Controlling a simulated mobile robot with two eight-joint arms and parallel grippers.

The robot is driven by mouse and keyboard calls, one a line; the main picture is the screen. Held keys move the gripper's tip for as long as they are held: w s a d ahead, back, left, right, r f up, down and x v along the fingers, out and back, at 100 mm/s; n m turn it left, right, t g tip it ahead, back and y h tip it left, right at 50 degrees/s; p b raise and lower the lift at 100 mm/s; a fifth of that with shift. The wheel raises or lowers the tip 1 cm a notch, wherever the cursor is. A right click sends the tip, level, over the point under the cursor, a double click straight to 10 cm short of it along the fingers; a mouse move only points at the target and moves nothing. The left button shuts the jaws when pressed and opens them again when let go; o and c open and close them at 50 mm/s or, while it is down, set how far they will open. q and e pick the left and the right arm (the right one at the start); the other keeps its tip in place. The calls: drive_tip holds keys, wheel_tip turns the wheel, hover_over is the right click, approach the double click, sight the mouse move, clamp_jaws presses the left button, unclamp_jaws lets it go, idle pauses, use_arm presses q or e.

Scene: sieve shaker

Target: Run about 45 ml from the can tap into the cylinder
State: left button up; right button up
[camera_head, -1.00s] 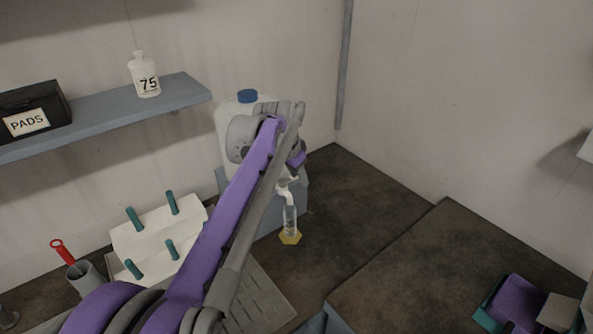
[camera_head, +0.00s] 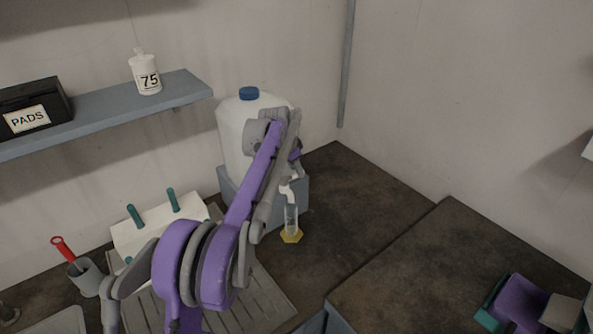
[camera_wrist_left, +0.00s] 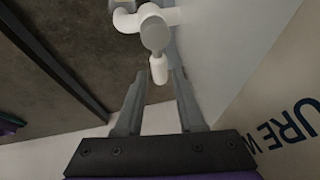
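The white can (camera_head: 236,130) with a blue cap stands on a grey block (camera_head: 299,192) against the back wall. Its white tap (camera_head: 287,188) sticks out at the front, and it also shows in the wrist view (camera_wrist_left: 155,35). The clear cylinder (camera_head: 291,217) with a yellow foot stands upright below the tap; its liquid level is too small to read. My left gripper (camera_wrist_left: 158,88) is open, with its fingers on either side of the tap's lower white end and a gap visible. In the head view my arm hides its fingertips. My right gripper is not in view.
A shelf (camera_head: 110,110) at left holds a bottle (camera_head: 145,73) marked 75 and a PADS box (camera_head: 30,108). A white pegged rack (camera_head: 160,224), a slatted tray (camera_head: 262,301) and a grey cup (camera_head: 87,278) stand below. The bench (camera_head: 350,205) right of the cylinder is clear.

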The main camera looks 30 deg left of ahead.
use_arm(q)
drive_tip(key=shift+w+f, duration=0.25)
drive_tip(key=shift+f, duration=0.35)
clamp_jaws()
idle(1.1)
